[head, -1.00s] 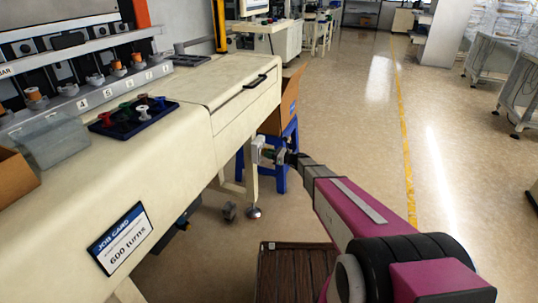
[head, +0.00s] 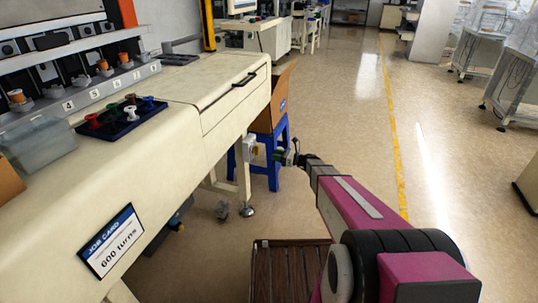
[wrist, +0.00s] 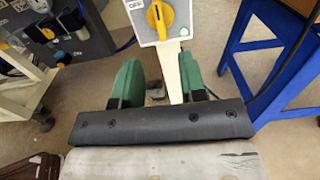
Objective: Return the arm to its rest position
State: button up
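My magenta and black arm (head: 355,205) reaches forward from the lower right in the head view, low over the floor beside the cream bench. My gripper (head: 288,157) is at its far end, in front of the blue stool, and looks small there. In the wrist view my gripper (wrist: 157,78) shows two green fingers standing well apart. Nothing is held between them; a cream leg and floor show through the gap. A grey box with a yellow knob (wrist: 158,18) is beyond the fingertips.
The cream bench (head: 165,150) runs along the left, with a job card (head: 110,241) on its front and a dark tray of spools (head: 98,124) on top. A blue stool (head: 274,170) bears a cardboard box (head: 272,108). A brown slatted platform (head: 290,272) lies below. Floor at right is open.

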jog(key=shift+s+d, duration=0.25)
jog(key=shift+d, duration=0.45)
jog(key=s+d+r+n+g+h, duration=0.15)
jog(key=s+n+g+h, duration=0.55)
jog(key=s+n, duration=0.75)
jog(key=s+d+r+n+h, duration=0.4)
jog(key=s+d+n+h, duration=0.3)
jog(key=s, duration=0.8)
jog(key=d+h, duration=0.3)
jog(key=d, duration=0.1)
jog(key=shift+s+d+n+t, duration=0.2)
jog(key=shift+s+n+t, duration=0.1)
jog(key=shift+n+t, duration=0.1)
